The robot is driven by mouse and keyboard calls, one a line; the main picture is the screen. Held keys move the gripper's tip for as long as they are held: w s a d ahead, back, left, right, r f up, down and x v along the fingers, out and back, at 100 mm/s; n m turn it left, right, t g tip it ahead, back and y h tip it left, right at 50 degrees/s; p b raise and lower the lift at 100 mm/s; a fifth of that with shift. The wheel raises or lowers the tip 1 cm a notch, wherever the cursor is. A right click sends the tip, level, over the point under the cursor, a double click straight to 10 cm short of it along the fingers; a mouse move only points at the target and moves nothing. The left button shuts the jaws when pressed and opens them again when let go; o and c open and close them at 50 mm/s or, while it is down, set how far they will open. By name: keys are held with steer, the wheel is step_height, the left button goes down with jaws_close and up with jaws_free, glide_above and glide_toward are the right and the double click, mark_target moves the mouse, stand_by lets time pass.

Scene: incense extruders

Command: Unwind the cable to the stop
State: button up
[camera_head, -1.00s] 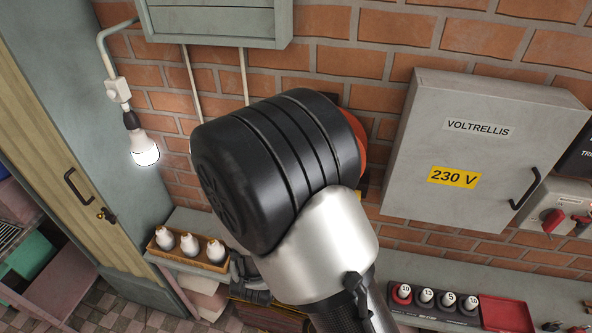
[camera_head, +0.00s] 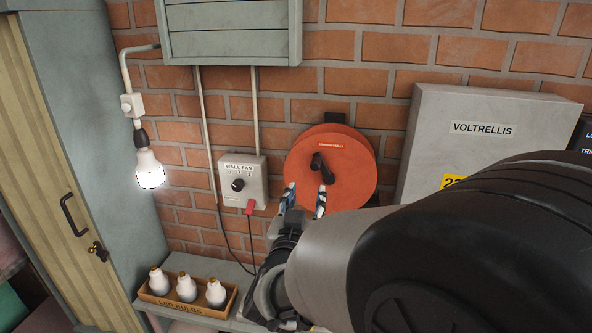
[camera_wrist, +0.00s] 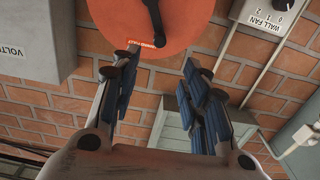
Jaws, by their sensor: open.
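An orange cable reel (camera_head: 355,170) is fixed to the brick wall, with a black crank handle (camera_head: 321,166) on its face. My gripper (camera_head: 305,197) is open and empty, its two fingers pointing at the reel from just below the handle. In the wrist view the reel (camera_wrist: 185,25) is at the top, and the handle (camera_wrist: 153,18) reaches down from the upper edge, beyond the open fingers. The handle looks apart from both fingers. I cannot make out the cable wound on the reel.
The Voltrellis cabinet (camera_head: 480,112) is to the right. An LED bulb tray (camera_head: 185,304) stands on the bench.

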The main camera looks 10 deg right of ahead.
mark_target(315, 168)
steer(key=x, duration=1.7)
steer(key=shift+f, duration=0.1)
steer(key=shift+c, duration=0.2)
jaws_close()
